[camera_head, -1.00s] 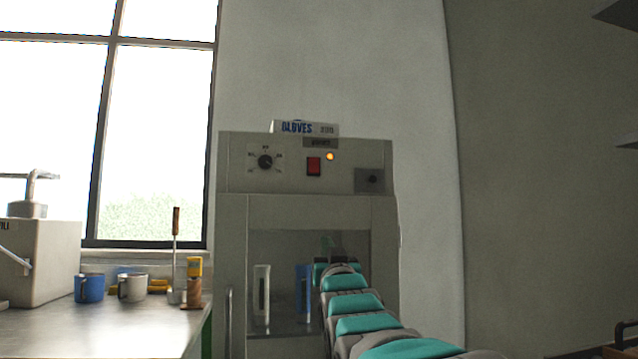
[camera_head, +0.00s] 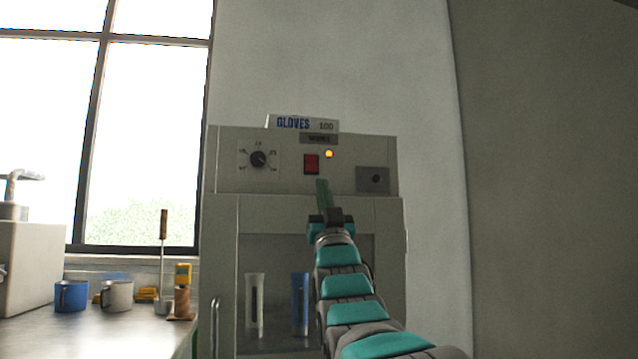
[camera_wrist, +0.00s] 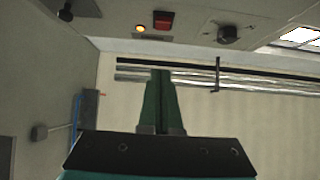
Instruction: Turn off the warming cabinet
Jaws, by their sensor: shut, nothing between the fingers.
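The warming cabinet (camera_head: 222,215) stands against the wall, with a control panel across its top. On the panel are a red switch (camera_head: 311,164), a lit orange lamp (camera_head: 329,154) to its right, and a black dial (camera_head: 258,159) to its left. My gripper (camera_head: 322,183) is shut and empty, its green fingers pointing up just below the red switch, apart from it in the picture. In the wrist view the shut fingers (camera_wrist: 161,75) point toward the panel; the red switch (camera_wrist: 163,20) and the glowing lamp (camera_wrist: 140,28) show beyond the tips.
A glove box (camera_head: 292,123) lies on top of the cabinet. A blue and a white cylinder show behind the cabinet's glass. The wall at right is bare.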

